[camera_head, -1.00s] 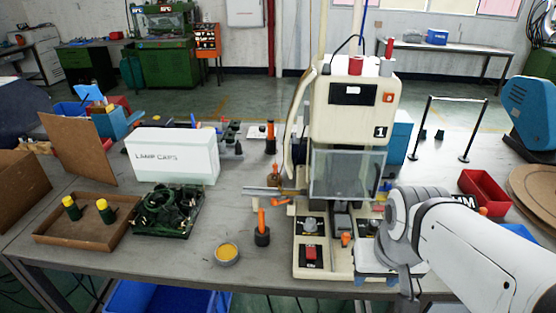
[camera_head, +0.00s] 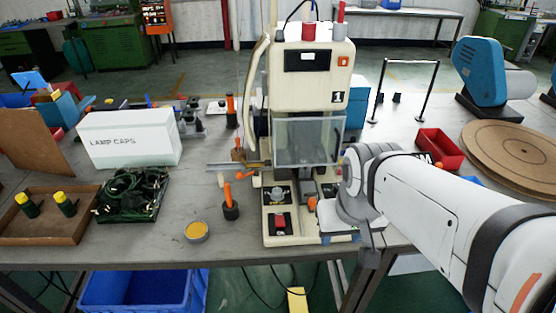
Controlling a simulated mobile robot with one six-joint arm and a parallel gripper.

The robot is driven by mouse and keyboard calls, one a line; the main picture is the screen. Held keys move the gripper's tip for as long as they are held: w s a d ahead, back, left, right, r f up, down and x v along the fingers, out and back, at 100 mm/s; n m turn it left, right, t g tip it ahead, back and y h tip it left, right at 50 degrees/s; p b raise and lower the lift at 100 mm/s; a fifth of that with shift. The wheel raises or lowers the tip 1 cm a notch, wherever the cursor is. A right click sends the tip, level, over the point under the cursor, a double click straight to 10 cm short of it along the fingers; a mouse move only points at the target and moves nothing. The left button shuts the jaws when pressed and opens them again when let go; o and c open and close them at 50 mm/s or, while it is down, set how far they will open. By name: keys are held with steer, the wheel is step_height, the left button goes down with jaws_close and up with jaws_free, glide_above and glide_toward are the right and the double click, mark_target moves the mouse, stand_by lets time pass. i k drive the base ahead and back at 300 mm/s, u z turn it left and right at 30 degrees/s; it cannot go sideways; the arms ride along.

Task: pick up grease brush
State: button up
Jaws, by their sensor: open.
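An upright orange-handled tool in a black round base (camera_head: 231,203), which looks like the grease brush, stands on the bench left of the press. A small round tin of yellow grease (camera_head: 197,231) sits to its lower left. Another orange-and-black upright tool (camera_head: 231,110) stands farther back. My gripper (camera_head: 370,256) is at the bench's front edge, right of the press base and well right of the brush. It is open and holds nothing that I can see; its fingertips are small and partly hidden by my wrist.
The cream press (camera_head: 308,85) stands between my arm and the brush. A wooden tray (camera_head: 85,228) with yellow-capped parts, a green tray of dark cables (camera_head: 132,194) and a white LAMP CAPS box (camera_head: 130,139) are left. A red bin (camera_head: 440,150) is right.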

mark_target(228, 193)
steer(key=k, duration=1.3)
steer(key=u, duration=0.45)
steer(key=i, duration=1.9)
steer(key=z, duration=0.4)
